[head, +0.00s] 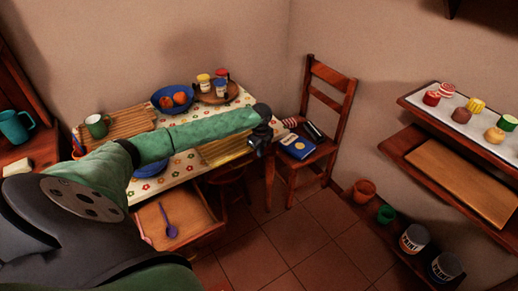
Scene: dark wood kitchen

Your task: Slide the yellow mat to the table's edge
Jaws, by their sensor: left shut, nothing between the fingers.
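The yellow mat (226,153) lies at the front right part of the table, by the table's front edge, and my left forearm hides its back part. The table (246,99) has a white cloth with a flower print. My left arm reaches in from the left across the table. My left gripper (257,148) is shut and empty at the table's right end, beside the right end of the mat. I cannot tell whether it touches the mat. My right gripper is not in view.
A blue bowl of fruit (165,101), a round wooden tray with jars (233,93), a green mug (97,125) and a wooden board (133,122) stand behind my arm. An open drawer (195,217) sticks out in front. A chair (325,145) with books stands right of the table.

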